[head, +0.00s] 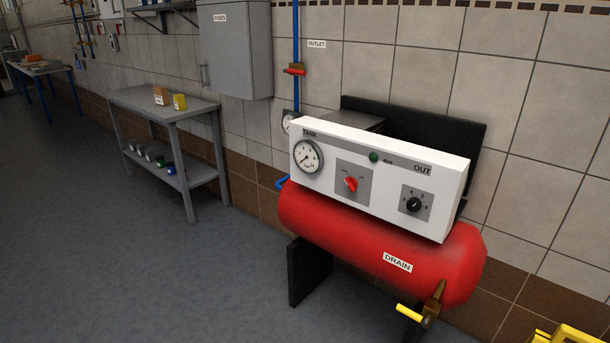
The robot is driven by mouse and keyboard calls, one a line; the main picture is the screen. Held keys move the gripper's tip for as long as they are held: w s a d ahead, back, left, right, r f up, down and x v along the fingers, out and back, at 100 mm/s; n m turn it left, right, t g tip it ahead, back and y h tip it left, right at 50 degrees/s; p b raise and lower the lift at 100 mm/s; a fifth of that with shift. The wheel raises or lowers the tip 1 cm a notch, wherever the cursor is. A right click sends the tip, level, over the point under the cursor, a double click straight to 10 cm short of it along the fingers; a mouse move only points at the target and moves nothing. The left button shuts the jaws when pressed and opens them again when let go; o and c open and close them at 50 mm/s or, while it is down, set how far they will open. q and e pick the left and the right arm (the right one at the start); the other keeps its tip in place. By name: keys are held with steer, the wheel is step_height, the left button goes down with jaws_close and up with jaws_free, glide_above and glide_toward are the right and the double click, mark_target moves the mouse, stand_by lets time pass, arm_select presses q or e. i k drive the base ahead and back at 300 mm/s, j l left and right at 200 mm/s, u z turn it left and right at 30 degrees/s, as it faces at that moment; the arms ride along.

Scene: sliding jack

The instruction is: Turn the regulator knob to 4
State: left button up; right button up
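The regulator knob (413,205) is a small round black knob on a grey square plate, under the label OUT at the right end of a white panel (385,205). Small numbers ring it, and the number its pointer faces is too small to tell. To its left on the panel are a red switch (351,184), a green lamp (374,156) and a round TANK gauge (307,156). The panel sits on top of a red tank (370,238). Neither of my grippers shows in the head view.
A brass drain valve with a yellow handle (409,313) sticks out at the tank's lower front. A yellow object (565,336) is at the bottom right edge. A grey table (168,103) stands left along the tiled wall. The floor in front is clear.

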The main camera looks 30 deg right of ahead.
mark_target(413, 205)
steer(key=z, duration=1.7)
